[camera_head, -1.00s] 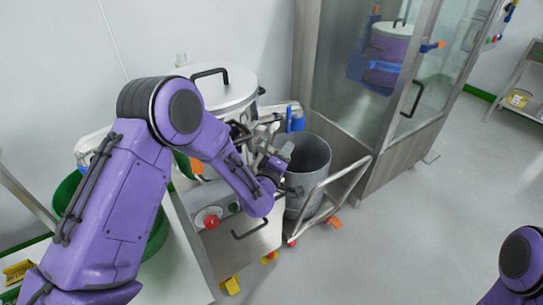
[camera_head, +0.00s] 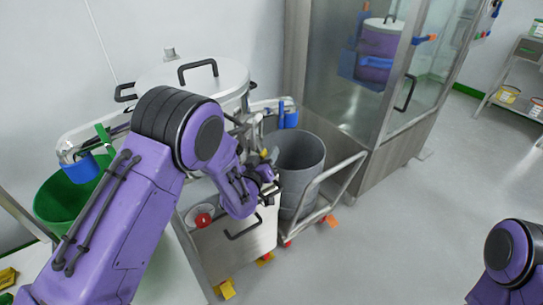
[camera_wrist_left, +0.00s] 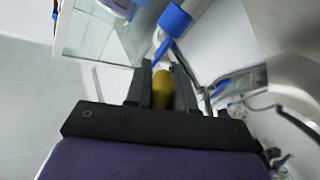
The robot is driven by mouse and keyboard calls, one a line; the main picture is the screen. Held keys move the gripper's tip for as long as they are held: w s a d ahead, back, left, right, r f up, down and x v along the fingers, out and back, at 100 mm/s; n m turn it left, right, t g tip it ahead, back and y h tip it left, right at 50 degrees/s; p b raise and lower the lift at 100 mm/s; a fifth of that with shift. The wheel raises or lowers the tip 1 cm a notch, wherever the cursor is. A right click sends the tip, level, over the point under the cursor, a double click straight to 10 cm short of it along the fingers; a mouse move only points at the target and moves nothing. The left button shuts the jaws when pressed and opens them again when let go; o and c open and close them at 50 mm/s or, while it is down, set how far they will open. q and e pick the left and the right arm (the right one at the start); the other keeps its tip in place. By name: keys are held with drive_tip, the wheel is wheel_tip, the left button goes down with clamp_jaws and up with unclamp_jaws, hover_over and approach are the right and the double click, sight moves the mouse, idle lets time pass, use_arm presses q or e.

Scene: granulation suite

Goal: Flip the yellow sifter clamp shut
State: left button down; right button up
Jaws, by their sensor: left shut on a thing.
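The sifter (camera_head: 215,75) has a round steel lid with a black handle and stands at the left centre of the head view. My left gripper (camera_head: 268,178) is at its right front side, above the steel cabinet. In the left wrist view my left gripper (camera_wrist_left: 161,75) is shut on the yellow clamp (camera_wrist_left: 162,90), which shows as a yellow handle between the two dark fingers. In the head view the clamp is mostly hidden by my left arm and gripper. Only part of my right arm shows at the lower right; its gripper is out of view.
A grey bin (camera_head: 300,165) on a steel trolley (camera_head: 335,190) stands just right of my left gripper. A green bin (camera_head: 65,205) is at left. A glass-fronted steel cabinet (camera_head: 350,100) rises behind. The floor at right is clear.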

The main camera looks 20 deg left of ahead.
use_arm(q)
drive_tip(key=shift+a+f+m, duration=0.2)
drive_tip(key=shift+m, duration=0.2)
drive_tip(key=c, duration=1)
unclamp_jaws()
drive_tip(key=shift+c, duration=0.2)
drive_tip(key=shift+r, duration=0.15)
